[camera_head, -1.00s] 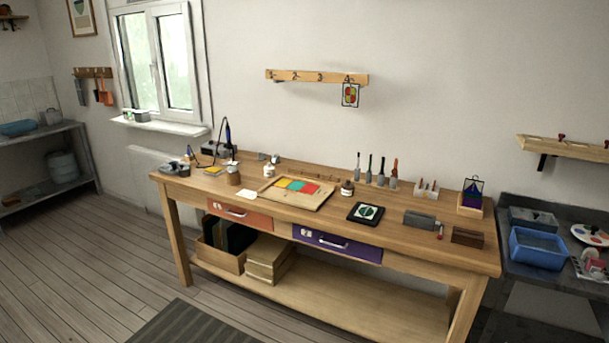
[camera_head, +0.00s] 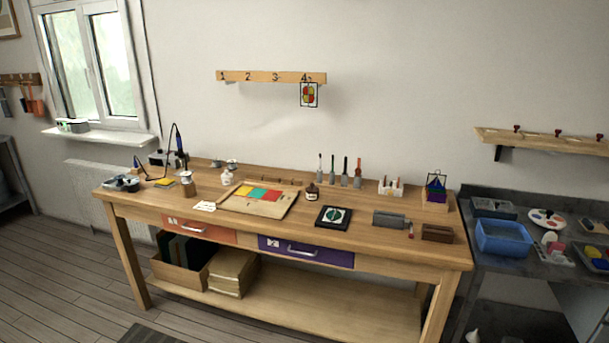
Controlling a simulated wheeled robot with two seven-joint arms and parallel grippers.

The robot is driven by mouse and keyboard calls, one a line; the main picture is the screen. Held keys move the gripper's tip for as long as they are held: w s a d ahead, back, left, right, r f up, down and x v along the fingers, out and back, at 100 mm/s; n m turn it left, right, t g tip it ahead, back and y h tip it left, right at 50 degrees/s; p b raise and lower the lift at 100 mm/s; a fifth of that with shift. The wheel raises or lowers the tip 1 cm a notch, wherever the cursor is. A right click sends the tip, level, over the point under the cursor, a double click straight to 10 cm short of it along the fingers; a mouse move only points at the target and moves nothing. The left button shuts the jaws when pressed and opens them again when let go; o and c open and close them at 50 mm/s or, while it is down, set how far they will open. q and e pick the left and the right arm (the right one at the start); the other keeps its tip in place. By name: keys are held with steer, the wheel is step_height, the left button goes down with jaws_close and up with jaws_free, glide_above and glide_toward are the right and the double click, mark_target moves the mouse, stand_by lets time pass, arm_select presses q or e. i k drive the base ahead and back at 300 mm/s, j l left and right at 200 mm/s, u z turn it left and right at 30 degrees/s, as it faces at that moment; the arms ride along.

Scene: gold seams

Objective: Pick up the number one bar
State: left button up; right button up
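No bar with a readable number one shows on the wooden workbench (camera_head: 330,245). A wall rail (camera_head: 270,77) above it carries the numbers 1 to 4, with a coloured glass panel (camera_head: 309,95) hanging under the 4. A grey block (camera_head: 389,219) and a brown slotted block (camera_head: 437,233) sit at the bench's right end; I cannot tell any number on them. A wooden tray (camera_head: 227,204) holds yellow, green and red pieces. Neither of my grippers is in view.
A black tile with a green round design (camera_head: 333,217) lies mid-bench, with upright tools (camera_head: 345,175) behind. A soldering iron stand (camera_head: 175,150) is at the left. A blue tub (camera_head: 503,240) stands on the dark side table at right. Floor is open at the front left.

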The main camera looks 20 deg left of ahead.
mark_target(251, 176)
steer(key=i+j+z, duration=0.15)
steer(key=j, duration=0.25)
steer(key=i+j+z, duration=0.2)
steer(key=j, duration=0.2)
steer(key=i+j+z, duration=0.15)
steer(key=j, duration=0.3)
steer(key=i+j+z, duration=0.15)
steer(key=j, duration=0.3)
steer(key=i+j+z, duration=0.15)
steer(key=j, duration=0.35)
steer(key=i+j, duration=0.15)
steer(key=j, duration=0.2)
steer(key=i+j, duration=0.15)
steer(key=j, duration=0.2)
steer(key=i+j, duration=0.1)
steer(key=j, duration=0.25)
steer(key=i+j, duration=0.15)
steer(key=j, duration=0.2)
steer(key=i+j, duration=0.15)
steer(key=j, duration=0.25)
